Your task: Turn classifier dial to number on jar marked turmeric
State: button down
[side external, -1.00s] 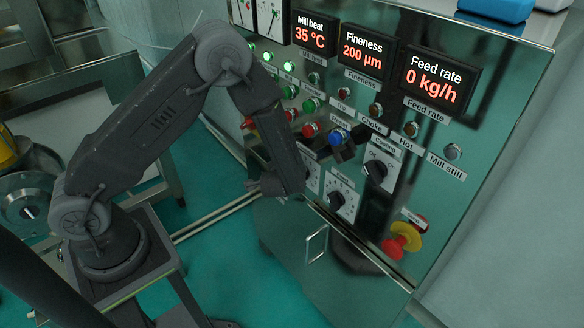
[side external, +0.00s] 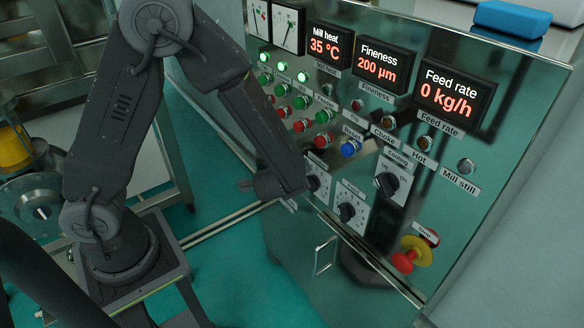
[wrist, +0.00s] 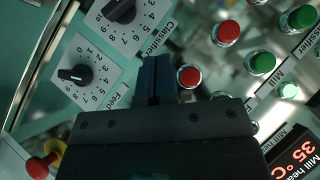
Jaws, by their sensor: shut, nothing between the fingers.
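The classifier dial (wrist: 118,10), a black knob on a white numbered plate, is at the top of the wrist view, cut by the frame edge. Its label (wrist: 160,36) reads "Classifier". In the side view its plate seems to be the one (side external: 318,187) partly hidden behind my arm. My gripper (wrist: 155,62) is shut and empty, with its dark blue fingers together. In the wrist view its tips lie just below the dial's label, beside a red button; contact with the panel cannot be told. In the side view the fingers are hidden behind my arm. No turmeric jar shows.
The feed dial (wrist: 75,75) is left of my fingers. Red (wrist: 188,76) and green (wrist: 262,62) buttons are to the right. A blue reset button (side external: 350,148), cooling switch (side external: 392,182) and red stop knob (side external: 405,261) share the panel. A handle (side external: 325,255) sticks out below.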

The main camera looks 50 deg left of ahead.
jog(key=s+r, duration=0.1)
jog(key=n+h, duration=0.2)
jog(key=h, duration=0.2)
send_over(312, 193)
jog(key=d, duration=0.2)
notch_tip(312, 193, down, 7)
jog(key=f, duration=0.1)
jog(key=s+a+f, duration=0.1)
jog(key=shift+f+g, duration=0.3)
jog(key=shift+a+f, duration=0.15)
jog(key=shift+f, duration=0.45)
jog(key=shift+f+m+y, duration=0.3)
jog(key=shift+f+y, duration=0.6)
